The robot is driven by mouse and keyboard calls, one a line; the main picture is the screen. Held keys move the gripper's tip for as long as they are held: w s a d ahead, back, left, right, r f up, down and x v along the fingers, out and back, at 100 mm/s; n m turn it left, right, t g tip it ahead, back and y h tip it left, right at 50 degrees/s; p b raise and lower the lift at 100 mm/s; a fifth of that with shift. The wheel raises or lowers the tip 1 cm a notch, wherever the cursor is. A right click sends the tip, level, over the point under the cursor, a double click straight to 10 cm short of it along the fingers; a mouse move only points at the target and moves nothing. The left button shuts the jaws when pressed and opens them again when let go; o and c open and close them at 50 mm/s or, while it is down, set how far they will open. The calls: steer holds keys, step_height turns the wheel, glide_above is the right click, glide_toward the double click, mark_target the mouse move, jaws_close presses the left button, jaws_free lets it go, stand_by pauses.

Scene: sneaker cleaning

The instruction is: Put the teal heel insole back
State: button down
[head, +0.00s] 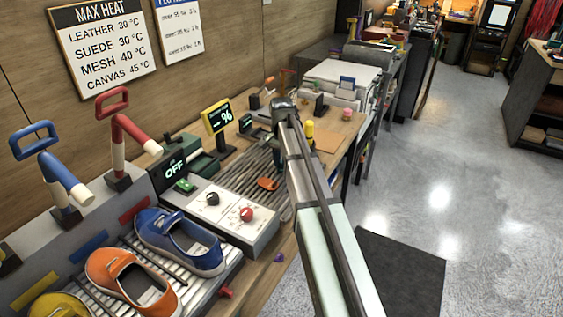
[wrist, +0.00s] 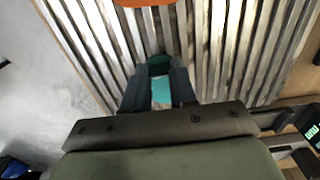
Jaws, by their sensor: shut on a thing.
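The teal heel insole (wrist: 161,92) shows in the wrist view between the two dark fingers of my gripper (wrist: 160,72), which is shut on it. The gripper is over the slatted metal rack (wrist: 225,45); I cannot tell whether the insole touches the slats. In the head view my arm hides most of the gripper, and I cannot make out the teal insole there. An orange insole (head: 267,184) lies on the slatted rack (head: 235,178) in the head view, and its edge shows at the top of the wrist view (wrist: 145,2).
A control box with two knobs (head: 228,214) stands in front of the rack. A yellow-framed % sign (head: 216,115) and a green device (head: 200,155) stand behind it. Blue (head: 180,242) and orange (head: 130,280) shoes sit at front left. A brown board (head: 322,138) lies farther along the bench.

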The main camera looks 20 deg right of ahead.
mark_target(281, 164)
steer(key=shift+f, duration=0.3)
steer(key=c, duration=0.9)
jaws_free()
steer(key=shift+r, duration=0.15)
step_height(281, 164, up, 12)
